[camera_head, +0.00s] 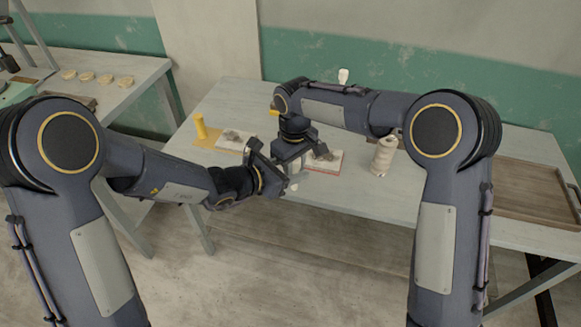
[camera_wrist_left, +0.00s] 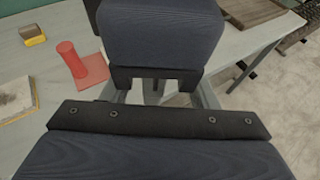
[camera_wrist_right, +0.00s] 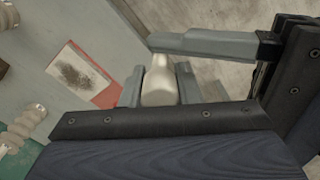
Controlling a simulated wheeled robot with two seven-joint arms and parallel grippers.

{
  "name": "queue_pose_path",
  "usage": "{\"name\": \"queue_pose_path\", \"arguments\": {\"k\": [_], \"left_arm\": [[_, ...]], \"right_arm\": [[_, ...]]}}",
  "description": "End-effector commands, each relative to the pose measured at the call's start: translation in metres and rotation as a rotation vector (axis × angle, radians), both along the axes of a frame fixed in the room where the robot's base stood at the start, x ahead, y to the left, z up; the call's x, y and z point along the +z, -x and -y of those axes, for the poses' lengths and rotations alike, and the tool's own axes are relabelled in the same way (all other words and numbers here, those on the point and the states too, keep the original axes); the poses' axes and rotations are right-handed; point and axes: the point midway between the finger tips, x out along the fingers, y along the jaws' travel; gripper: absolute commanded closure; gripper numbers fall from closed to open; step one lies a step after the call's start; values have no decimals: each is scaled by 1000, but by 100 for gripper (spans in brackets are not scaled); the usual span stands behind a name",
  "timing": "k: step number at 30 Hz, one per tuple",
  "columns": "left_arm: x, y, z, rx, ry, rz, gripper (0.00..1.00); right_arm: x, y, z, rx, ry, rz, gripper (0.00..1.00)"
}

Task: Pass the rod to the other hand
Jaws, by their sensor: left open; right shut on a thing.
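A pale, whitish rod (camera_wrist_right: 158,86) is held between the fingers of my right gripper (camera_wrist_right: 158,90), off the table's front edge. My right gripper (camera_head: 296,160) is shut on it, and a pale end of the rod shows low among the jaws in the head view. My left gripper (camera_head: 272,176) comes in from the left with its fingers open and lies close to the right gripper. In the right wrist view one left finger (camera_wrist_right: 200,43) passes beside the rod's end. In the left wrist view the right hand hides most of the rod; contact cannot be told.
The table (camera_head: 350,200) stands behind the grippers. It bears a yellow cylinder (camera_head: 200,127), tiles with dark trimmings (camera_head: 323,160), a pale ribbed piece (camera_head: 384,156) and a brown tray (camera_head: 520,190). A red cylinder (camera_wrist_left: 70,58) shows in the left wrist view. Floor lies below the hands.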

Motion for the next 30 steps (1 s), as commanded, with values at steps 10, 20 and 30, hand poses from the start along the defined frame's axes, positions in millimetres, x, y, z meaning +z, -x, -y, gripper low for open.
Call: {"name": "queue_pose_path", "arguments": {"k": [10, 20, 30], "left_arm": [[-2, -2, 3, 0, 0, 0, 46], [-2, -1, 4, -4, 0, 0, 88], [-1, 0, 6, -9, 2, 1, 95]], "right_arm": [[0, 0, 0, 0, 0, 0, 95], [0, -1, 0, 0, -1, 3, 95], [1, -1, -1, 0, -4, 5, 46]]}}
